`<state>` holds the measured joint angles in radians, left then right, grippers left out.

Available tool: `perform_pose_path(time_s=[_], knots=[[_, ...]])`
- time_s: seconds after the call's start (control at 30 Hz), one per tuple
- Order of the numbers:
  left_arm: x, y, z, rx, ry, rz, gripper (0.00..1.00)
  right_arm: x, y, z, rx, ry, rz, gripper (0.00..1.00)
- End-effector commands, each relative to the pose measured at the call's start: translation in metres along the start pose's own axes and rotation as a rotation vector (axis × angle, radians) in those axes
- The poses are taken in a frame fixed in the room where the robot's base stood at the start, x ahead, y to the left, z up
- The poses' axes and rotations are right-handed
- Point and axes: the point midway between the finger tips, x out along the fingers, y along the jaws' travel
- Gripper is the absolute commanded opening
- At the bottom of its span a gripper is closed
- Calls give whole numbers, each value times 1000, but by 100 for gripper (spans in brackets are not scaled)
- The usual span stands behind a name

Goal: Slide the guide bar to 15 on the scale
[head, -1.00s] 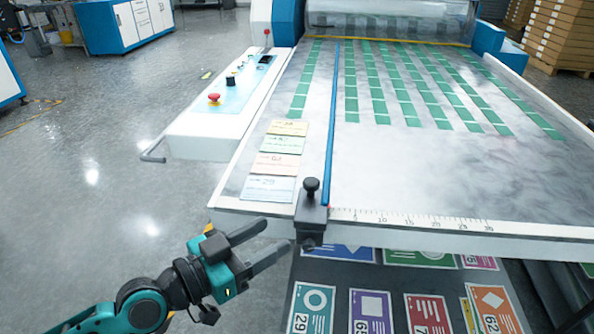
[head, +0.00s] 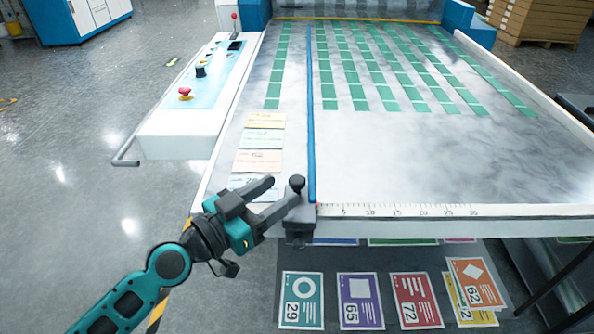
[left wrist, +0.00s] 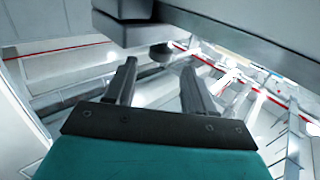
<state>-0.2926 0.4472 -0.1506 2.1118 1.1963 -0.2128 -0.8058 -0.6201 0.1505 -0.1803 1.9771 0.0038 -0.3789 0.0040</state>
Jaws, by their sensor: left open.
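The guide bar (head: 312,120) is a long blue strip running along the feed table (head: 400,150). At its near end is a dark carriage block (head: 300,222) with a black knob (head: 297,182) on top. The scale (head: 400,211) runs along the table's front edge, and the bar stands near its left, low end, left of 5. My left gripper (head: 279,194) is open, with its fingertips close to the left of the carriage and knob. In the left wrist view, the open fingers (left wrist: 160,85) point towards a dark rounded part and grey blocks; contact cannot be told.
Paper notes (head: 258,161) lie on the table left of the bar. Green cards (head: 400,75) lie in rows farther back. A control panel (head: 200,85) with a red button stands left. Printed sheets (head: 360,300) lie below the front edge. The table right of the bar is clear near the scale.

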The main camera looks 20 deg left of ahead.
Motion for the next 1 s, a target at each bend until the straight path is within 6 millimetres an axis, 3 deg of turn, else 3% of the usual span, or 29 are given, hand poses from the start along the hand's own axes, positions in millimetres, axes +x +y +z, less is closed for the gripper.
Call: perform_pose_path(time_s=[0.1, 0.3, 0.73, 1.0], knots=[[23, 0, -4, -4, 4, -1, 54, -4, 2, -5, -1, 7, 7, 43], [49, 0, -2, -1, 1, 0, 54, -5, 6, -5, 5, 4, 19, 43], [59, 0, 0, 0, -1, 1, 54, -5, 7, -4, 6, 4, 20, 43], [59, 0, 0, 0, -1, 1, 29, -6, 5, -4, 4, 4, 17, 43]])
